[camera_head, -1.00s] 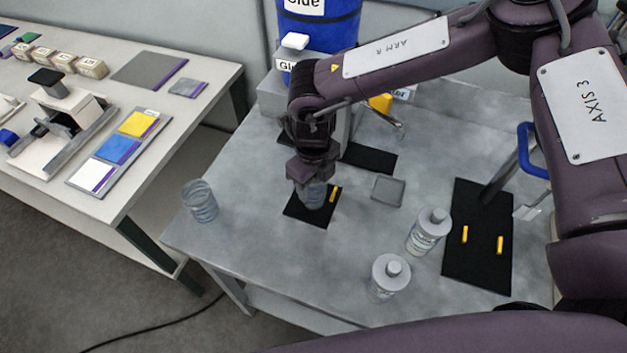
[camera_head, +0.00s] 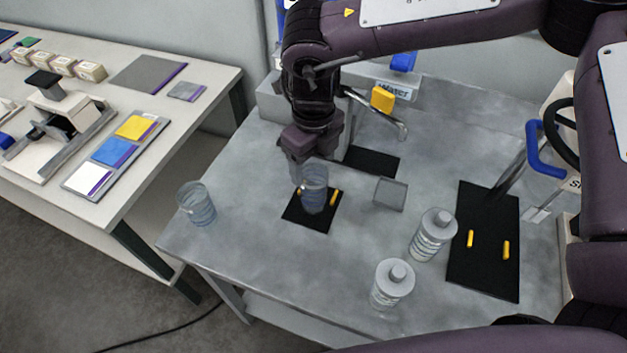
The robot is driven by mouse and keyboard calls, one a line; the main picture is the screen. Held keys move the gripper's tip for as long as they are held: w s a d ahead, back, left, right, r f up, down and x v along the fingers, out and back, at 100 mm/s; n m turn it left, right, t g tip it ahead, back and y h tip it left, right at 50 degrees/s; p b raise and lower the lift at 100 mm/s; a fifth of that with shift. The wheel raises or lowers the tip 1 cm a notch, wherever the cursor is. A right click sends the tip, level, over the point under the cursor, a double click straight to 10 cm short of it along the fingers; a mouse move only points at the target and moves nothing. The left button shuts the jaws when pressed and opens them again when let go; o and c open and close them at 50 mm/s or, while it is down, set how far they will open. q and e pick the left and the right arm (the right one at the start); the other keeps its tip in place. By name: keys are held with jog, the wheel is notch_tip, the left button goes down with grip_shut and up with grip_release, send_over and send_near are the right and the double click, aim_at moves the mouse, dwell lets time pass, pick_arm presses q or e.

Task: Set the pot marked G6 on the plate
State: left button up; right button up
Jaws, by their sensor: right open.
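A clear bluish pot (camera_head: 314,192) stands upright on a small black plate (camera_head: 322,226) with yellow strips at its sides, in the middle of the grey table. A second clear pot (camera_head: 198,208) stands at the table's left edge. No G6 mark is readable on either pot. My right gripper (camera_head: 308,172) points down just above and behind the pot on the plate. Its jaws are open, and the pot stands free on the plate. My left gripper is not in view.
Two white-capped bottles (camera_head: 432,236) (camera_head: 392,285) stand at the front right. A black mat (camera_head: 483,258) with yellow strips lies right of them. A grey square tile (camera_head: 390,194) lies right of the plate. A yellow-handled tap (camera_head: 383,98) is behind.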

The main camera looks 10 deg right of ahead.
jog(key=shift+r+b, duration=0.35)
jog(key=shift+r, duration=1.65)
